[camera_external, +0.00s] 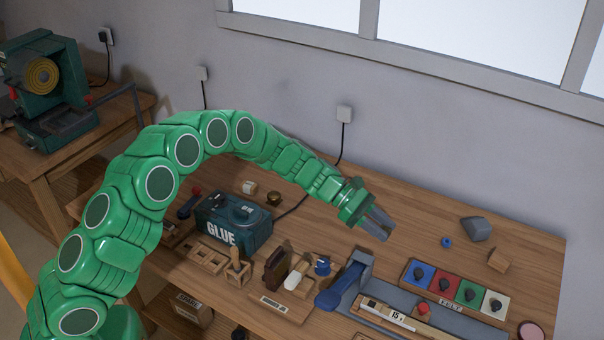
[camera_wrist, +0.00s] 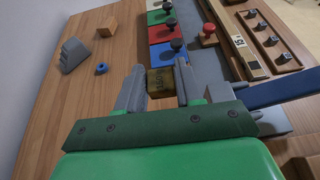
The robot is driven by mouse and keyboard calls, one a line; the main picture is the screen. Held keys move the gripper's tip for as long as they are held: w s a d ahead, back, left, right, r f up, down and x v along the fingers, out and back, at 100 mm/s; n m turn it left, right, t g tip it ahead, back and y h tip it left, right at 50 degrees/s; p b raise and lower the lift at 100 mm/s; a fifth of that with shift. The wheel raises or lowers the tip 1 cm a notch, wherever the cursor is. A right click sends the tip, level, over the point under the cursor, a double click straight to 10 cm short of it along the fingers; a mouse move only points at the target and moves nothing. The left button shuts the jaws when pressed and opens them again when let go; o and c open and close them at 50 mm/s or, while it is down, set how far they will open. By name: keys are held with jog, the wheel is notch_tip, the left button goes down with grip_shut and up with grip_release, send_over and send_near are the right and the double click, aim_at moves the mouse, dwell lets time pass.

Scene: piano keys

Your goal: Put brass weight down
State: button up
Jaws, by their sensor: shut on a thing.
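My gripper (camera_external: 378,223) is above the right-middle of the wooden bench, fingers pointing down and to the right. In the wrist view my gripper (camera_wrist: 159,76) is shut on the brass weight (camera_wrist: 160,84), a dull gold block with faint markings between the two grey fingers. The fingers hide its sides. In the external view the weight is hidden by the fingers. I cannot tell from these frames how far it is above the bench.
The workbench (camera_external: 420,210) has bare wood under and right of my gripper. A blue ring (camera_external: 447,242), a grey block (camera_external: 477,228) and a wooden block (camera_external: 498,260) lie to the right. A coloured felt strip (camera_external: 448,283), a blue-handled tool (camera_external: 345,283) and a glue pot (camera_external: 234,222) stand nearby.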

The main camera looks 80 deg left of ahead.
jog(key=s+d+r, duration=0.1)
jog(key=s+r, duration=0.1)
jog(key=s, duration=0.2)
jog(key=s+a+n+t+y, duration=0.1)
jog(key=s+a+n+y, duration=0.2)
jog(key=s+a, duration=0.6)
jog(key=s+a+n+t+y, duration=0.2)
jog(key=s+a+n+y, duration=0.15)
jog(key=a, duration=0.95)
jog(key=s+a+n+t+y, duration=0.1)
jog(key=s+a+n+y, duration=0.2)
jog(key=s+a, duration=0.6)
jog(key=shift+w+a+f, duration=1.5)
jog(key=shift+w+a, duration=0.3)
jog(key=shift+w+a+f, duration=1.45)
jog(key=shift+w+a, duration=0.4)
jog(key=shift+w+a+f, duration=1.5)
jog(key=shift+w+a, duration=0.3)
jog(key=shift+w+a+f, duration=0.2)
jog(key=shift+f, duration=1.65)
jog(key=shift+f, duration=0.1)
